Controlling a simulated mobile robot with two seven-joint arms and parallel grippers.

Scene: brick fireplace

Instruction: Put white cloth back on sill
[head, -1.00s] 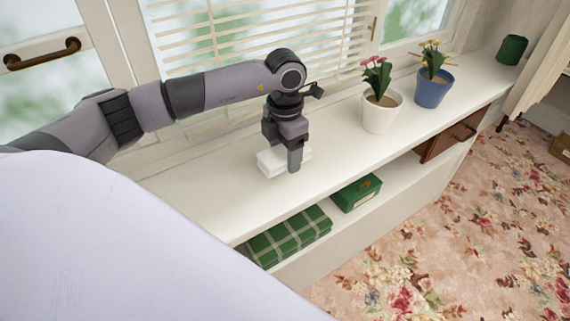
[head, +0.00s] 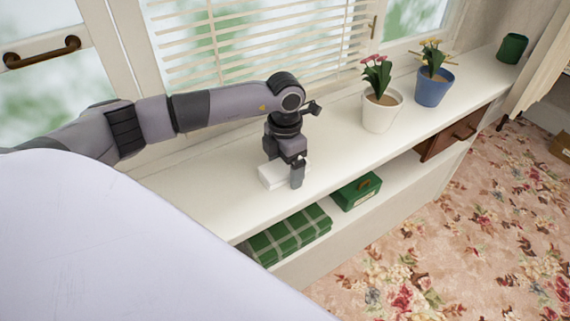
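The white cloth (head: 270,178) is a small folded block at my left gripper, over the white sill (head: 210,200). My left gripper (head: 290,174) points down from above, with one dark finger in front of the cloth. It appears shut on the cloth, which has moved along with it; the far finger is hidden. The cloth is low at the sill surface, and I cannot tell whether it touches. My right gripper is not in view.
A white pot (head: 381,114) and a blue pot (head: 431,92) with flowers stand to the right on the sill. A green cup (head: 513,48) is at the far end. Window blinds stand behind.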

